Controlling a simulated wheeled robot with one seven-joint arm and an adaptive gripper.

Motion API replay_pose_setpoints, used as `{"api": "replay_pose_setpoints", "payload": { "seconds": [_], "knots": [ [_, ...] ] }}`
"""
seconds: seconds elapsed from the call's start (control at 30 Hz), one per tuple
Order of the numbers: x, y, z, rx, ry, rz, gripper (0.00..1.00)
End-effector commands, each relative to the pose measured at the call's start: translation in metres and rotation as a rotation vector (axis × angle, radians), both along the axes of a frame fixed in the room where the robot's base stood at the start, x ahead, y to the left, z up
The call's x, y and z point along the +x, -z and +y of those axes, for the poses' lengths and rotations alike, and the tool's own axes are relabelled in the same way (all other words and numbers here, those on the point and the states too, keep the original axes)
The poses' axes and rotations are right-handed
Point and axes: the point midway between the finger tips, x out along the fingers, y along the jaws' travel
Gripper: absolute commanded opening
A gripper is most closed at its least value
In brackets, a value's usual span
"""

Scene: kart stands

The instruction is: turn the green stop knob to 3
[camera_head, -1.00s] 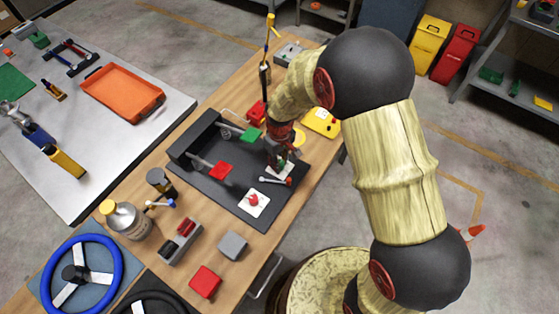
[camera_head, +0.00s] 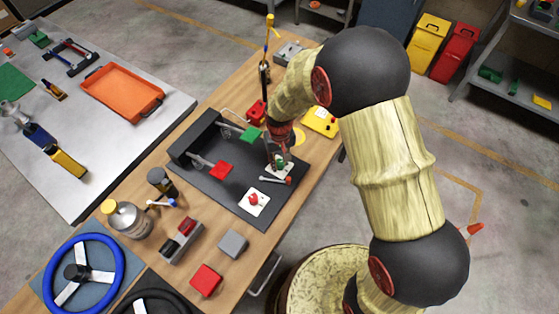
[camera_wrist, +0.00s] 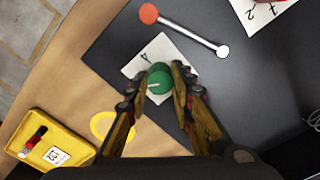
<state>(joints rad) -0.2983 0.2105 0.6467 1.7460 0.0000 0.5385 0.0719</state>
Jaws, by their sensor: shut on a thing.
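The green stop knob (camera_wrist: 159,80) sits on a white plate (camera_wrist: 137,67) in the middle of the wrist view. It has a pale pointer line on its top. A "4" shows on the plate above the knob; the rest of the marks are hidden by my fingers. My gripper (camera_wrist: 163,84) is shut on the knob, one finger on each side. In the head view my gripper (camera_head: 279,160) points down at the right part of the black panel (camera_head: 228,192), and the green knob shows between its fingers.
A lever with a red end (camera_wrist: 149,14) and a white end lies close to the knob plate. A red knob (camera_head: 255,200) on a white plate marked "2" is nearby.

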Motion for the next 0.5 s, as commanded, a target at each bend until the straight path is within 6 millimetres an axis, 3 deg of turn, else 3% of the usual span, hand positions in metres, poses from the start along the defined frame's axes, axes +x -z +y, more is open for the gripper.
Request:
{"api": "replay_pose_setpoints", "payload": {
  "seconds": [0.2,0.23,0.5],
  "knots": [
    [0.0005,-0.0003,0.0002,0.0,-0.001,-0.001,0.0],
    [0.0005,-0.0003,0.0002,0.0,-0.001,-0.001,0.25],
    [0.0003,-0.0002,0.0002,0.0,-0.001,-0.001,0.41]
  ]
}}
